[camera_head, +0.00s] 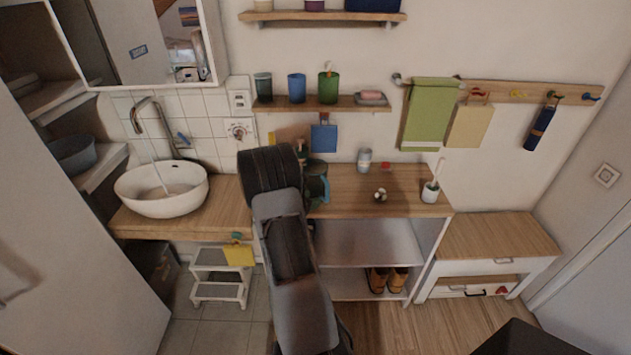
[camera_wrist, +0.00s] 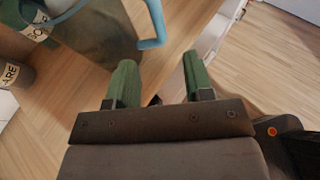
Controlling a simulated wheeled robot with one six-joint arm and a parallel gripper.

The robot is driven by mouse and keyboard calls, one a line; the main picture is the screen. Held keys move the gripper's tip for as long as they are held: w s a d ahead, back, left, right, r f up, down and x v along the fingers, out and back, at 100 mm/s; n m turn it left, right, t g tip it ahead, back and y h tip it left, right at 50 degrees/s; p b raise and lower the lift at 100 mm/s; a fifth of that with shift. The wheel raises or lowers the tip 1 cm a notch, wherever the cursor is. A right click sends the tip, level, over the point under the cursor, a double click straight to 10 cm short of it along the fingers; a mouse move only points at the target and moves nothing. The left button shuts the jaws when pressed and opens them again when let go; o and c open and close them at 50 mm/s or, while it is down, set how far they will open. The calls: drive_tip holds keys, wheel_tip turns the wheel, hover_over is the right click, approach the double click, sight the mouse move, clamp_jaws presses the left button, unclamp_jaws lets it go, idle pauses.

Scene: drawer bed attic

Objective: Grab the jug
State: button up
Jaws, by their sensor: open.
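The jug (camera_wrist: 98,38) is dark and see-through with a light blue handle (camera_wrist: 155,25). It stands on the wooden counter, at the top of the wrist view. In the head view the jug (camera_head: 316,186) is partly hidden behind my arm, with its blue handle on the right. My gripper (camera_wrist: 158,78) is open, with two green fingers apart and nothing between them. The fingers are close to the jug's handle side, with the handle just beyond the gap. I cannot tell whether they touch the jug. In the head view my arm hides the fingers.
Labelled bottles (camera_wrist: 12,70) stand left of the jug. The wooden counter (camera_head: 345,200) also holds a can (camera_head: 364,160) and a white cup with a brush (camera_head: 430,192). A white sink (camera_head: 163,188) is to the left. The counter's edge runs beside my right finger.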

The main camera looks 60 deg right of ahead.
sight(327, 195)
drive_tip(key=shift+p+x, duration=1.1)
drive_tip(key=shift+x, duration=3.4)
drive_tip(key=shift+r, duration=0.1)
drive_tip(key=shift+c, duration=0.3)
clamp_jaws()
